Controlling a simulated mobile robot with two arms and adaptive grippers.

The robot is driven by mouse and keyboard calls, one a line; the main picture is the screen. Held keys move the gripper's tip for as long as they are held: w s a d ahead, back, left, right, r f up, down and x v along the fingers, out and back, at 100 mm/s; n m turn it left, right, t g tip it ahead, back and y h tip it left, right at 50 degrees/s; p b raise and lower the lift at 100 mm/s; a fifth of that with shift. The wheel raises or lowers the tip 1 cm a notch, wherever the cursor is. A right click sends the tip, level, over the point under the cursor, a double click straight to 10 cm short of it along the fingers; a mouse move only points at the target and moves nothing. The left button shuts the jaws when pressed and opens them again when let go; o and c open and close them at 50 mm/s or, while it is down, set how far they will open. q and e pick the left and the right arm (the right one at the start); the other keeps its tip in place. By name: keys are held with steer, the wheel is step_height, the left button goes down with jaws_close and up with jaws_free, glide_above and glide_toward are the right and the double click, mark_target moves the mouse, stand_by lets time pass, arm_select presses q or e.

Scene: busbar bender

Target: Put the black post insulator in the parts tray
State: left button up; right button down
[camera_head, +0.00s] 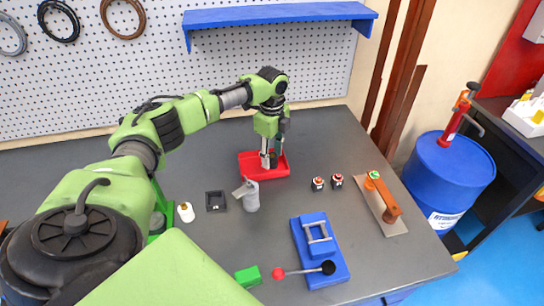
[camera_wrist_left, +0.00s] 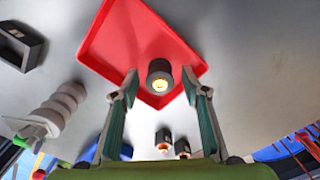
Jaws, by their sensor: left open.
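The red parts tray (camera_head: 249,171) lies on the grey bench, towards its back edge. It also shows in the wrist view (camera_wrist_left: 112,42). The black post insulator (camera_wrist_left: 160,76) is over the tray floor in the wrist view, a short dark cylinder seen end-on with a brass-coloured centre. In the head view it is mostly hidden by my gripper. My left gripper (camera_head: 269,160) points down at the tray. In the wrist view its two fingers (camera_wrist_left: 161,84) are open, one on each side of the insulator, with gaps showing. My right gripper is not in view.
A grey metal part (camera_head: 250,197) stands just in front of the tray. A small black box (camera_head: 215,201) and white bottle (camera_head: 186,212) are left of it. Two small dark parts (camera_head: 318,184) (camera_head: 337,181) stand to the right. A blue bender (camera_head: 318,252) is at the front.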

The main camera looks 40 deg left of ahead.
mark_target(272, 155)
arm_select(q)
step_height(272, 155, up, 11)
steer(key=b, duration=0.1)
steer(key=shift+r+b, duration=0.2)
steer(key=shift+b, duration=0.2)
stand_by(0.3)
